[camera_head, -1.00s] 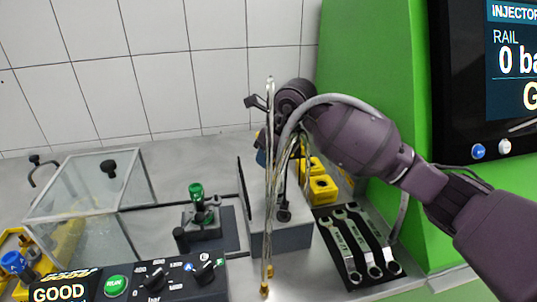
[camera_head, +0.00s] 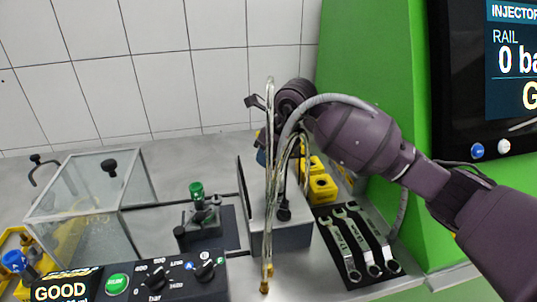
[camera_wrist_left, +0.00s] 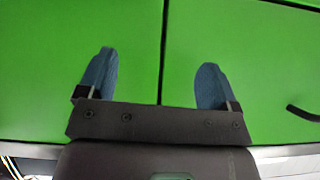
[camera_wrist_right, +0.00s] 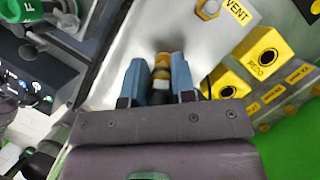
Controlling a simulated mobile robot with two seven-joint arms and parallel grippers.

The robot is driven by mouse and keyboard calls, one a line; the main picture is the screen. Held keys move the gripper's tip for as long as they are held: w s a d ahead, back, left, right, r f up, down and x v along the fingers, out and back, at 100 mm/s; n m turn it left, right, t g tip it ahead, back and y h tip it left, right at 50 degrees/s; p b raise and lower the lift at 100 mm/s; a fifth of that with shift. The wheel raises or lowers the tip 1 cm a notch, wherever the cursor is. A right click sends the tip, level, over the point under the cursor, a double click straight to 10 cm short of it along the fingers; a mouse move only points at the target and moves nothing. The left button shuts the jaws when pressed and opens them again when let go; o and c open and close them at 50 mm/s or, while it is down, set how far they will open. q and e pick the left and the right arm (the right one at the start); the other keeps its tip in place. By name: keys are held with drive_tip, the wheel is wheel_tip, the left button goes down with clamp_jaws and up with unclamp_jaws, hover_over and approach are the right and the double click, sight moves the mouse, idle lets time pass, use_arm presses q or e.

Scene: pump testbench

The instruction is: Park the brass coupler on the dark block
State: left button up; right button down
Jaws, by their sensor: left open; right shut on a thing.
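The brass coupler (camera_wrist_right: 161,76) is between the blue fingers of my right gripper (camera_wrist_right: 158,66) in the right wrist view. The gripper is shut on it, and its front end is over a pale surface with a dark shadow just ahead. I cannot tell whether it touches. In the head view my right gripper (camera_head: 262,155) is mostly hidden behind hoses and my wrist, above a dark grey block (camera_head: 285,239) with a pale top. My left gripper (camera_wrist_left: 154,80) is open and empty, facing green panels in the left wrist view.
Clear hoses (camera_head: 269,190) with brass ends hang in front of the block. Yellow ports (camera_head: 322,187) stand behind it. Wrenches (camera_head: 357,245) lie on a black mat to the right. A green-knobbed valve (camera_head: 197,212), a clear box (camera_head: 88,205) and a control panel (camera_head: 150,280) are left.

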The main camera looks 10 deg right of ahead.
drive_tip(key=shift+f+b, duration=0.4)
drive_tip(key=shift+f, duration=1.05)
idle(1.3)
drive_tip(key=c, duration=0.9)
unclamp_jaws()
drive_tip(key=shift+o, duration=0.2)
drive_tip(key=shift+r, duration=0.15)
drive_tip(key=shift+r+p, duration=1.75)
drive_tip(key=shift+r, duration=1.7)
drive_tip(key=shift+f, duration=0.1)
